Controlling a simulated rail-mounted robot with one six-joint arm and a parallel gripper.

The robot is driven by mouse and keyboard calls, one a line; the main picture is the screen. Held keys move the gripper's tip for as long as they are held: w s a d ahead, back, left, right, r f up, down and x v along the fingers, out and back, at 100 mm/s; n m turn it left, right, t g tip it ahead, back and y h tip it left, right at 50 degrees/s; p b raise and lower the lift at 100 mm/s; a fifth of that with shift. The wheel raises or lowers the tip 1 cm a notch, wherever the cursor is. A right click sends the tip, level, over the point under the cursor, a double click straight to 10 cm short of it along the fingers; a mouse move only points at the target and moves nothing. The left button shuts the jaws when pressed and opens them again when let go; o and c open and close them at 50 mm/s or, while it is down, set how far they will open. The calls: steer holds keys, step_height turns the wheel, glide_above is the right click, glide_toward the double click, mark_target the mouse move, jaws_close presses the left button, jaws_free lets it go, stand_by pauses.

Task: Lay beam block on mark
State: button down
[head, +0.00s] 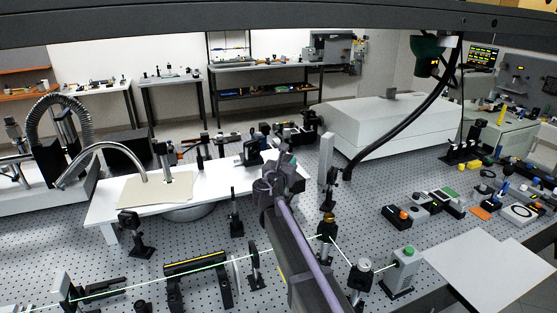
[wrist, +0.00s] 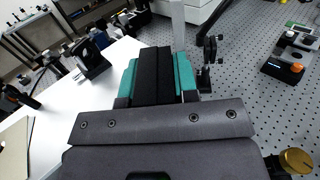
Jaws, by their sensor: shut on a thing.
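My gripper (wrist: 157,80) is in the middle of the wrist view, with a teal finger on each side. It is shut on a black block (wrist: 153,70), which I take to be the beam block. In the wrist view the block lies over the right edge of the white raised platform (wrist: 115,60); I cannot tell its height above it. In the head view my gripper (head: 284,168) is above the right end of the platform (head: 215,205), and the block cannot be made out behind it. I cannot make out a mark for the block in either view.
A beige sheet (head: 155,190) lies on the platform's left part. A black mount (head: 250,153) stands close left of my gripper; it also shows in the wrist view (wrist: 90,58). A pale upright post (head: 326,158) and a dark mount (head: 333,190) stand to the right.

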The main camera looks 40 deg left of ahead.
steer(key=s+d+f+n+g+y+b, duration=0.8)
steer(key=s+f+b, duration=0.4)
steer(key=f, duration=0.2)
steer(key=shift+s+d+n+y, duration=0.3)
steer(key=shift+d+y, duration=0.55)
steer(key=shift+y, duration=0.35)
steer(key=shift+f+b, duration=1.5)
steer(key=shift+b, duration=0.15)
steer(key=shift+f+b, duration=0.4)
steer(key=c, duration=0.8)
jaws_free()
